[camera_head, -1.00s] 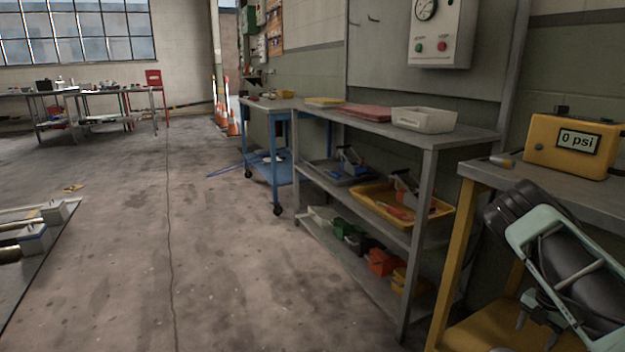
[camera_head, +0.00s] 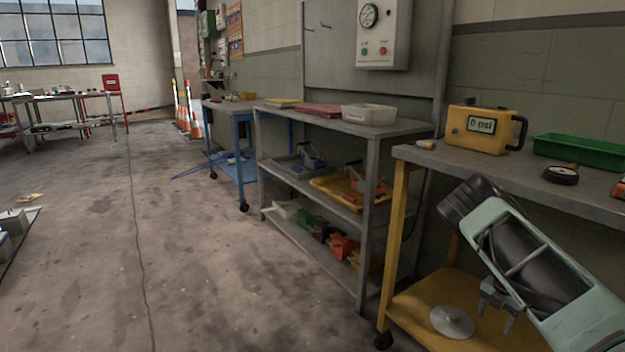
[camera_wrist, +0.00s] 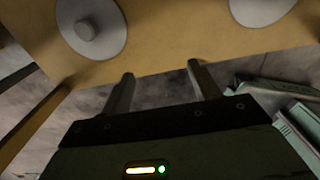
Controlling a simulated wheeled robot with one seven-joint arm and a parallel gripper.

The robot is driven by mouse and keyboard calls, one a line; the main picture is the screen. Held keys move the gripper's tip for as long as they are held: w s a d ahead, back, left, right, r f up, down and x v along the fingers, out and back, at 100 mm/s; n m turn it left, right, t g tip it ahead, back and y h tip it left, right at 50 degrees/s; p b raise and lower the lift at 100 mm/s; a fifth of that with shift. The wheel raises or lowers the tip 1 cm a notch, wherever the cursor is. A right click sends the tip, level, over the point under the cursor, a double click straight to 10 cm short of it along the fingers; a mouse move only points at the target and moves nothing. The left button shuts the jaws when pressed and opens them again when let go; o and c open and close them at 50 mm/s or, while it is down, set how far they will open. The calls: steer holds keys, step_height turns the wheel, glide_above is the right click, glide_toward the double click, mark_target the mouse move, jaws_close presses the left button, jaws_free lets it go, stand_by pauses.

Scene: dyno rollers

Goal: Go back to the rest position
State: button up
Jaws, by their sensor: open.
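My gripper (camera_head: 497,312) hangs at the lower right of the head view, in front of the yellow-framed bench, with my arm folded above it. In the wrist view my gripper (camera_wrist: 162,82) shows two dark fingers spread apart with nothing between them. Beyond the fingers are the yellow lower shelf (camera_wrist: 190,62) and bare floor. A grey disc (camera_head: 452,322) lies on that shelf; two pale discs show at the top of the wrist view, one with a central knob (camera_wrist: 88,27).
The bench top (camera_head: 425,158) holds a yellow gauge box (camera_head: 478,130), a green tray (camera_head: 585,151) and a round black gauge (camera_head: 561,175). A grey shelf unit (camera_head: 372,190) and blue cart (camera_head: 243,150) stand left of it. The floor (camera_head: 90,230) at left is open.

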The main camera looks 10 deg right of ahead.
steer(key=w+a+r+m+t, duration=0.5)
steer(key=w+a+r, duration=0.55)
steer(key=a, duration=0.25)
steer(key=s+a+r+m+t, duration=0.2)
steer(key=a+r+m, duration=0.6)
steer(key=a, duration=0.9)
steer(key=s+a+r+m+g, duration=0.1)
steer(key=s+a+r+g, duration=0.1)
steer(key=s+a+r, duration=0.45)
steer(key=s+a+r+g, duration=0.1)
steer(key=s+a+r, duration=0.2)
steer(key=s+a, duration=0.65)
steer(key=s+a+r+g+p, duration=0.1)
steer(key=s+r+g, duration=0.1)
steer(key=s, duration=1)
steer(key=s+a+r+g, duration=0.2)
steer(key=s, duration=1)
step_height(320, 180, up, 29)
steer(key=w+p, duration=0.1)
steer(key=p, duration=2.8)
steer(key=shift+f+m+y, duration=0.2)
steer(key=shift+m+y, duration=0.1)
steer(key=shift+m, duration=0.1)
